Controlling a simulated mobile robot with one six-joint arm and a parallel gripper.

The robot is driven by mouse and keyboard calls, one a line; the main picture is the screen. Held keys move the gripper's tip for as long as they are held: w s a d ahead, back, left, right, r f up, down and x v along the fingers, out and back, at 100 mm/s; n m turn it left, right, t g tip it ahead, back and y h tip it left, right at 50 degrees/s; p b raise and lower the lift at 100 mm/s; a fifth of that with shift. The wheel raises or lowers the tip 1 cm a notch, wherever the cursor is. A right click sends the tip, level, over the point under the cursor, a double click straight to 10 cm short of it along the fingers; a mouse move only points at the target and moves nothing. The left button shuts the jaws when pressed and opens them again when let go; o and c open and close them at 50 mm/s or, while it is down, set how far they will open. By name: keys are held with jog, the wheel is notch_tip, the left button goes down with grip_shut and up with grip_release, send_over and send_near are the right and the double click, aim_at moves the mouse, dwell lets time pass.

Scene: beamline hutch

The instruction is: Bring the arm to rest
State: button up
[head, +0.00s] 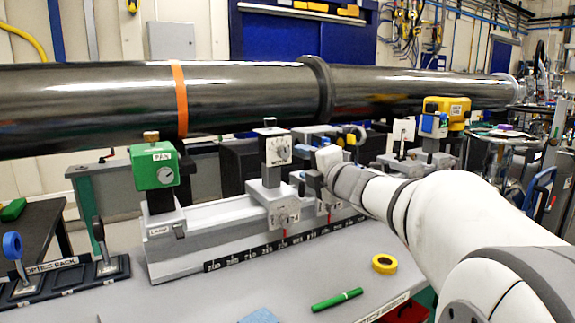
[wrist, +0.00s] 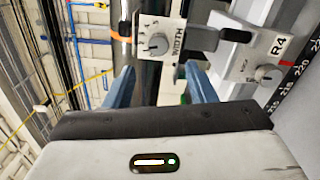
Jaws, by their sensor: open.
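My white arm reaches in from the lower right of the head view. My gripper (head: 303,180) is at the bench rail, just right of a white block with a dial (head: 278,150). In the wrist view my gripper (wrist: 160,78) shows two blue-grey fingers standing apart, with nothing held between them. The dial block, marked WIDTH (wrist: 158,38), shows beyond the fingertips. I cannot tell how small the gap to it is.
A long dark pipe (head: 250,95) runs above the rail. A green block (head: 153,167) stands left, a yellow block (head: 452,110) right. A yellow ring (head: 384,264) and a green pen (head: 337,300) lie on the bench. A rack (head: 70,280) stands at left.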

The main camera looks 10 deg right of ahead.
jog(key=s+d+f+m+g+h+p, duration=0.1)
jog(key=s+d+m+g+h+p, duration=0.35)
jog(key=s+m+h+p, duration=0.7)
jog(key=s+a+f+m+g+y+p, duration=0.3)
jog(key=s+a+m+g+p, duration=0.1)
jog(key=s, duration=0.5)
jog(key=s+a+f+m+g+y+p, duration=0.3)
jog(key=s+m+g, duration=0.3)
jog(key=s+m, duration=0.2)
jog(key=shift+s+a+f+p, duration=0.3)
jog(key=shift+s+a+p, duration=0.15)
jog(key=shift+a+p, duration=0.35)
